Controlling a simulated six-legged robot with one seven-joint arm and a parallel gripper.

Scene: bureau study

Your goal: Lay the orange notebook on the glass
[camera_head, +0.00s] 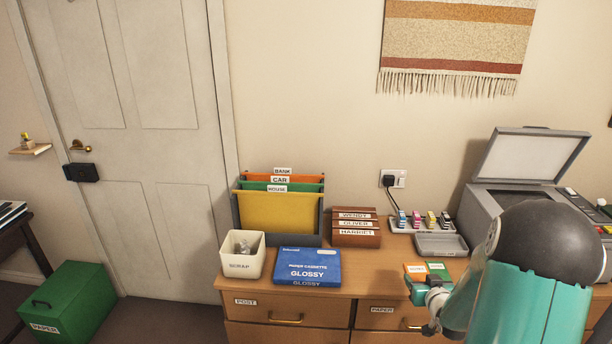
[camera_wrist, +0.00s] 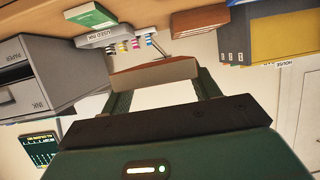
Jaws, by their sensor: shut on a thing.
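The orange notebook (camera_head: 414,268) has a pale label and is held between the fingers of my gripper (camera_head: 420,288), above the front of the cabinet. In the wrist view my gripper (camera_wrist: 155,88) is shut on the notebook (camera_wrist: 152,73), whose near edge looks brown-orange in shade. The grey copier (camera_head: 482,215) stands at the right with its lid (camera_head: 530,155) raised. The copier also shows in the wrist view (camera_wrist: 35,75). The notebook is apart from it, to its left.
A green notebook (camera_head: 438,267) lies beside the orange one; it also shows in the wrist view (camera_wrist: 92,17). Behind are a grey tray (camera_head: 440,245), ink cartridges (camera_head: 420,219) and a brown letter rack (camera_head: 355,230). A blue GLOSSY box (camera_head: 308,267) and SCRAP bin (camera_head: 241,262) stand left.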

